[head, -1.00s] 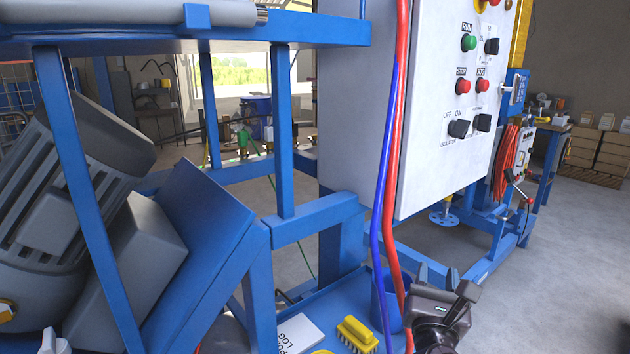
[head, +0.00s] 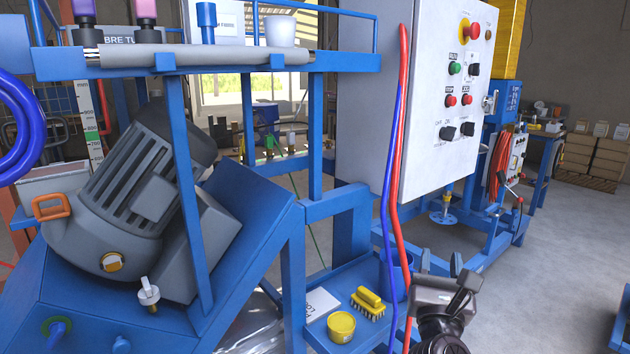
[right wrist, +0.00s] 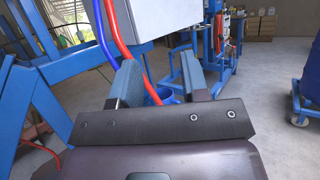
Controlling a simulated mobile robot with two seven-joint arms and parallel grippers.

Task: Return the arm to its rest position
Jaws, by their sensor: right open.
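My right gripper (head: 437,266) shows at the lower middle-right of the head view, in front of the blue frame and below the grey control cabinet (head: 455,100). In the right wrist view its two fingers (right wrist: 158,76) stand well apart with nothing held between them. Beyond the fingers are the red hose (head: 397,220) and the blue hose (head: 386,190), which hang beside the cabinet. I cannot tell how near the hoses are to the fingers. My left gripper is not in view.
A blue lower shelf (head: 350,274) carries a yellow brush (head: 368,303), a yellow tin (head: 341,327) and a white booklet (head: 318,304). A grey motor (head: 130,190) sits on the blue frame at left. Bare floor (head: 560,240) lies to the right.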

